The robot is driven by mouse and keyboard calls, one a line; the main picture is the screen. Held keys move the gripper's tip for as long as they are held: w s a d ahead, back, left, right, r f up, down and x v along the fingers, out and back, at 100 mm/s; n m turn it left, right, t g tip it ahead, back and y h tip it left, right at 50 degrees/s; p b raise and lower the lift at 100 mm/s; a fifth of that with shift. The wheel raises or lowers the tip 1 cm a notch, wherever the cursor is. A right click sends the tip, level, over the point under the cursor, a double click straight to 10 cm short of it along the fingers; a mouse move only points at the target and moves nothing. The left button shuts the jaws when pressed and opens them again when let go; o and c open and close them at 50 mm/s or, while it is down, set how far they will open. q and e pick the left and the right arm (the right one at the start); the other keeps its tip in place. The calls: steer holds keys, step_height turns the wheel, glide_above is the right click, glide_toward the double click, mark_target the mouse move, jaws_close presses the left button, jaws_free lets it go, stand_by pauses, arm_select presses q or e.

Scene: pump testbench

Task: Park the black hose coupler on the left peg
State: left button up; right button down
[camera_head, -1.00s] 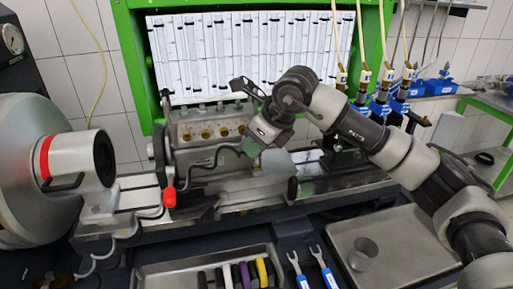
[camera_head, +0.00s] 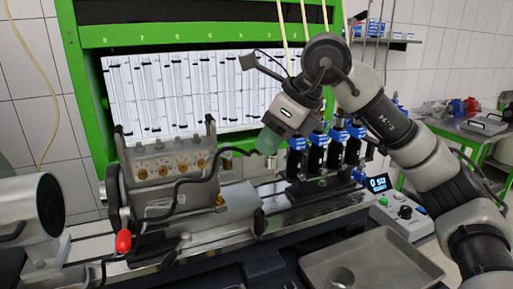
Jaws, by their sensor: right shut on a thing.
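My right gripper (camera_head: 268,140) points down and left, between the pump and the row of blue-topped injectors. It is shut, and its fingertips hide most of what it holds. A thin black hose (camera_head: 190,181) rises from the bench in front of the pump and leads up to these fingertips, so the held thing appears to be the black hose coupler. The grey pump (camera_head: 150,203) with brass fittings stands on the bench, left of the gripper. I cannot make out the left peg with certainty. My left gripper is not in view.
The blue-topped black injectors (camera_head: 316,155) with pale hoses stand close right of my gripper. A red-knobbed lever (camera_head: 123,241) is at the pump's front left. A metal tray (camera_head: 385,262) lies in front right, beside a control box with a display (camera_head: 377,183). A grey cylinder (camera_head: 25,210) is far left.

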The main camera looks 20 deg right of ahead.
stand_by(0.3)
steer(key=shift+s, duration=0.1)
steer(key=shift+s, duration=0.4)
steer(key=s+b, duration=0.2)
steer(key=s, duration=0.2)
steer(key=s+a+p, duration=0.1)
steer(key=s+a, duration=0.2)
steer(key=a, duration=1.2)
steer(key=s+a, duration=0.3)
steer(key=a, duration=1.3)
steer(key=s+a+p, duration=0.1)
steer(key=s+a, duration=0.2)
steer(key=a, duration=1.2)
steer(key=shift+a+p, duration=0.35)
